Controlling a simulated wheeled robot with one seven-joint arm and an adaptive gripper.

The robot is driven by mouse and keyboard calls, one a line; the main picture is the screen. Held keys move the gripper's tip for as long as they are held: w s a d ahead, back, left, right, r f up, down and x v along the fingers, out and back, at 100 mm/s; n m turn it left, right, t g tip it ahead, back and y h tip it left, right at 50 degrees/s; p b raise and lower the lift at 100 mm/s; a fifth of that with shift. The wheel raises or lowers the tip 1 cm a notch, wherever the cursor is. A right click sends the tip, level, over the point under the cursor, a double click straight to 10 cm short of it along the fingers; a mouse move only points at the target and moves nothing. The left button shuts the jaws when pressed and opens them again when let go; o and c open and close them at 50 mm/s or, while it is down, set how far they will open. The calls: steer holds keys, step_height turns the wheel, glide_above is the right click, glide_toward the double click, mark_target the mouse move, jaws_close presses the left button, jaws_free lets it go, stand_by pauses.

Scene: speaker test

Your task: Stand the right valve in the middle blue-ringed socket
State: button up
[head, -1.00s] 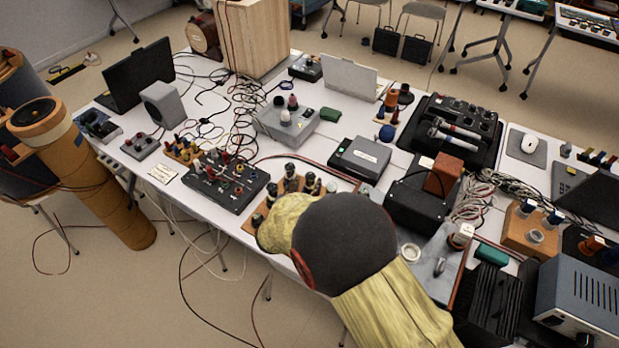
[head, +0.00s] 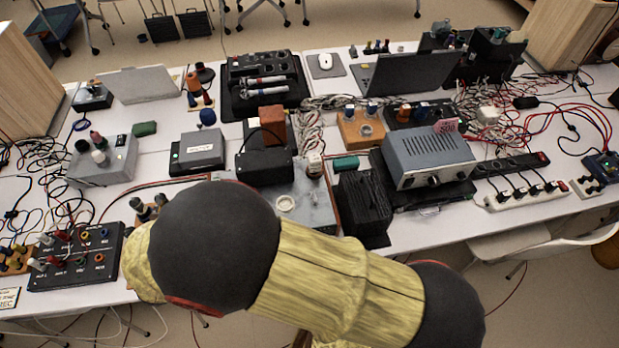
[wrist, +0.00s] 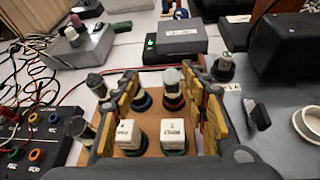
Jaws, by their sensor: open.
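In the wrist view a wooden socket board (wrist: 152,145) lies under my gripper (wrist: 165,88). My gripper is open, with yellow-padded fingers on either side of the board's middle. A blue-ringed socket (wrist: 143,101) shows between the fingers and looks empty. A grey-topped valve (wrist: 172,80) stands in a red-ringed socket to its right. In the head view my arm hides the gripper and most of the board.
A black terminal box (head: 75,258) is left of the board. A grey box with knobs (head: 102,160) and a black-and-grey unit (head: 198,152) stand behind it. A white ring (head: 286,202) lies to the right. Cables crowd the left side.

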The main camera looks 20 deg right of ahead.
steer(key=w+d+r+m+g+h, duration=0.1)
steer(key=w+d+r+m+h, duration=0.1)
steer(key=d+r+m, duration=0.5)
steer(key=w+d+r+m+g+h, duration=0.1)
steer(key=w+d+r+m+h, duration=0.15)
steer(key=d, duration=0.85)
steer(key=s+d+r+m+g+h, duration=0.1)
steer(key=s+d+r+m+g, duration=0.2)
steer(key=d, duration=0.5)
steer(key=s+d+r+m+g+h, duration=0.1)
steer(key=s+d+r+m, duration=0.15)
steer(key=d+m, duration=0.35)
steer(key=s+d+r+m+g+y, duration=0.2)
steer(key=s+d+r+m+g, duration=0.15)
steer(key=s+d+m, duration=0.55)
steer(key=s+d+r+m+t+y, duration=0.1)
steer(key=s+r+m+t+y, duration=0.1)
steer(key=s+r+m+y, duration=0.2)
steer(key=s+m, duration=0.3)
steer(key=s, duration=0.3)
steer(key=shift+s+d, duration=0.2)
steer(key=shift+d, duration=0.1)
